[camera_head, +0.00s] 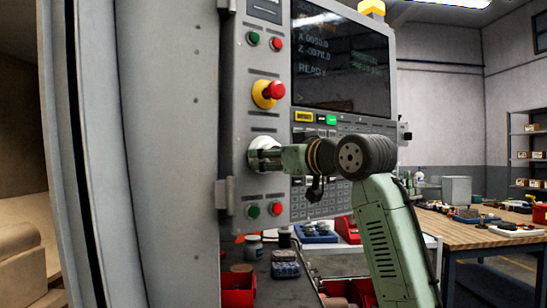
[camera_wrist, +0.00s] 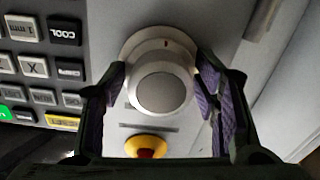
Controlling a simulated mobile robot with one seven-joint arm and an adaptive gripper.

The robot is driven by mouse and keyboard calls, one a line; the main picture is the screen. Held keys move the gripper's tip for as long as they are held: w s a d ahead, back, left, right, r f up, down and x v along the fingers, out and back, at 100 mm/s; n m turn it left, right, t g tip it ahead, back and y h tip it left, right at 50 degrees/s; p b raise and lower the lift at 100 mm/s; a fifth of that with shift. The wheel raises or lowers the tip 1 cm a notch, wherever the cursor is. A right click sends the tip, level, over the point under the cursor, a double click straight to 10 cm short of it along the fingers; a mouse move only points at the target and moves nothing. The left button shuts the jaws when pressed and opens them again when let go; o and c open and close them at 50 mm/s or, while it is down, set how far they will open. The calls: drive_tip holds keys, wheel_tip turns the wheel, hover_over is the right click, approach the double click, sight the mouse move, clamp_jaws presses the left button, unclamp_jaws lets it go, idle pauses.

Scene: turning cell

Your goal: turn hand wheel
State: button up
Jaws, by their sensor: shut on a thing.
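The hand wheel is a pale round knob with a wider disc behind it, on the grey control panel. In the wrist view the hand wheel (camera_wrist: 160,90) sits between the two purple-padded fingers of my gripper (camera_wrist: 163,95). In the head view the hand wheel (camera_head: 264,145) is partly covered by my gripper (camera_head: 274,157), which reaches it from the right. My gripper is shut on the hand wheel.
A red emergency button on a yellow base (camera_head: 267,93) is just above the wheel. Green and red buttons (camera_head: 264,210) are below it. A keypad (camera_wrist: 45,65) and a screen (camera_head: 341,57) are beside it. A wooden workbench (camera_head: 470,238) stands at right.

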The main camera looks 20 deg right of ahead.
drive_tip(key=shift+m, duration=0.3)
drive_tip(key=shift+c, duration=0.2)
drive_tip(key=shift+a+m+p, duration=0.1)
drive_tip(key=shift+m+p, duration=0.2)
drive_tip(key=shift+m, duration=0.6)
drive_tip(key=m+p, duration=0.1)
drive_tip(key=m, duration=0.3)
drive_tip(key=shift+r+m, duration=0.1)
drive_tip(key=shift+m, duration=0.2)
drive_tip(key=m+p, duration=0.1)
drive_tip(key=m, duration=0.6)
drive_tip(key=shift+a+r, duration=0.1)
drive_tip(key=shift+a, duration=0.05)
drive_tip(key=m+p, duration=0.1)
drive_tip(key=m, duration=0.3)
drive_tip(key=m+p, duration=0.1)
drive_tip(key=m, duration=0.3)
drive_tip(key=shift+r+m, duration=0.15)
drive_tip(key=shift+m, duration=0.15)
drive_tip(key=m+p, duration=0.2)
drive_tip(key=m, duration=0.4)
drive_tip(key=shift+h, duration=0.3)
drive_tip(key=shift+m, duration=0.3)
